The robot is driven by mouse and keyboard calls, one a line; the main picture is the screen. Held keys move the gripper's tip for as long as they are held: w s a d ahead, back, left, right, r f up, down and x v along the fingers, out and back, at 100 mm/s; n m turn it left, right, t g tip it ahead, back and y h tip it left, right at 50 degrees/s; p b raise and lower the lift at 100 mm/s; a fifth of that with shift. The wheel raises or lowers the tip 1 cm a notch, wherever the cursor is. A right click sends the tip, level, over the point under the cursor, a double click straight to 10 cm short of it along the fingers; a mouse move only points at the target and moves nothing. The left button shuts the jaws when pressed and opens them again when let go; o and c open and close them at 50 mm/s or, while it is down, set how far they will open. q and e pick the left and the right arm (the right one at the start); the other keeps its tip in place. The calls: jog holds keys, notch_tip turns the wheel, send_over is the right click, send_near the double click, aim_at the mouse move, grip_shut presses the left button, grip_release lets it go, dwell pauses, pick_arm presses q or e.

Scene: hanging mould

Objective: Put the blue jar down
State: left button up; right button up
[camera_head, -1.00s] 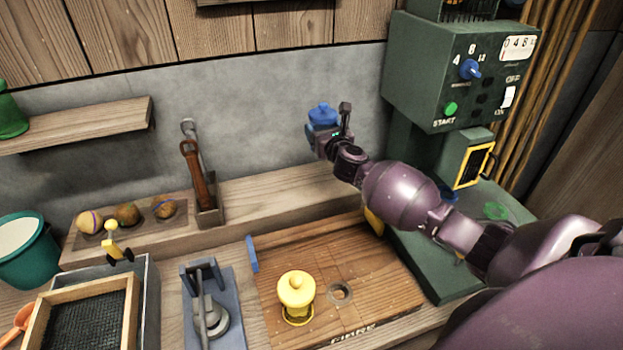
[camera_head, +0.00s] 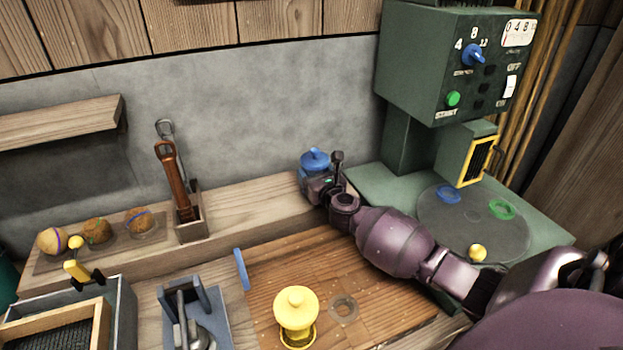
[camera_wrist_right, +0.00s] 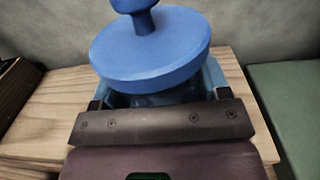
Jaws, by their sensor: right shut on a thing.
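The blue jar (camera_head: 315,160) has a round lid with a knob and is upright at the back, near the right end of the raised wooden ledge. My right gripper (camera_head: 322,186) is shut on the jar from the front. In the right wrist view the jar's wide blue lid (camera_wrist_right: 150,50) fills the upper middle, with the gripper (camera_wrist_right: 160,110) around the body below it. The jar's base is hidden behind the gripper, so I cannot tell whether it touches the ledge (camera_head: 255,200). My left gripper is not in view.
A yellow jar (camera_head: 296,310) stands on the wooden board (camera_head: 390,285) in front. A green machine (camera_head: 440,70) with a round plate (camera_head: 470,225) is at the right. A tool holder (camera_head: 190,222) and several brown balls (camera_head: 97,230) sit left on the ledge. The ledge's middle is clear.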

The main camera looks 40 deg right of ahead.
jog(key=shift+f, duration=0.6)
jog(key=shift+r, duration=0.3)
jog(key=shift+f, duration=0.1)
jog(key=o, duration=0.7)
jog(key=shift+f, duration=0.15)
jog(key=o, duration=0.4)
jog(key=shift+o, duration=0.2)
